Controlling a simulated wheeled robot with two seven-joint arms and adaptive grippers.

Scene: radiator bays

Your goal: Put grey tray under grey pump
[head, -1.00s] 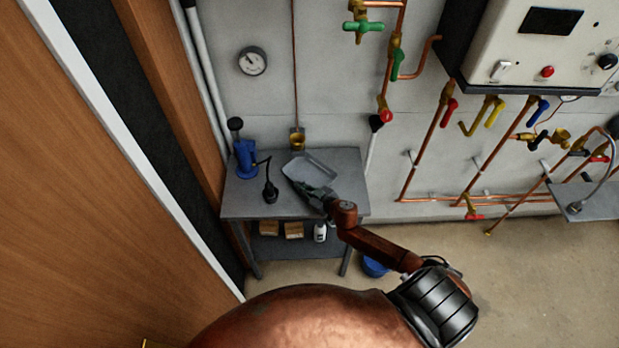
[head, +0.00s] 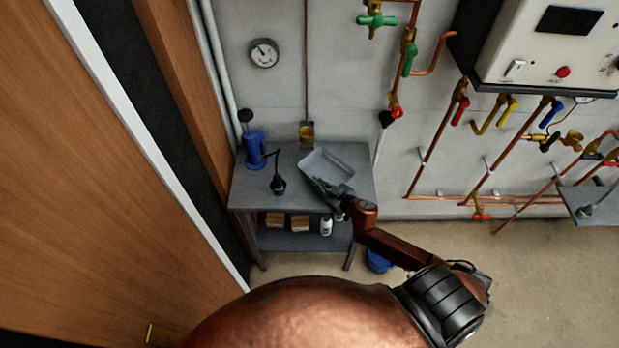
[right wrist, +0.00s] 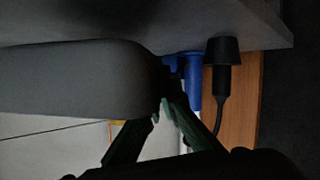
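The grey tray (head: 328,163) is a shallow rectangular tray over the right part of the small grey table (head: 247,198). It sits at an angle. My right gripper (head: 322,186) is at its near edge. In the right wrist view the fingers (right wrist: 165,105) close together on the tray's rim (right wrist: 80,80), with the tray apart from the table top. I see no grey pump; a blue hand pump (head: 255,152) stands at the table's back left. It also shows in the right wrist view (right wrist: 193,85). My left gripper is out of view.
A black fitting (head: 278,185) on a hose stands between pump and tray. A brass cup (head: 307,133) is at the wall behind. Boxes (head: 300,222) and a white bottle (head: 326,226) are on the lower shelf. A wooden panel (head: 90,190) closes the left.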

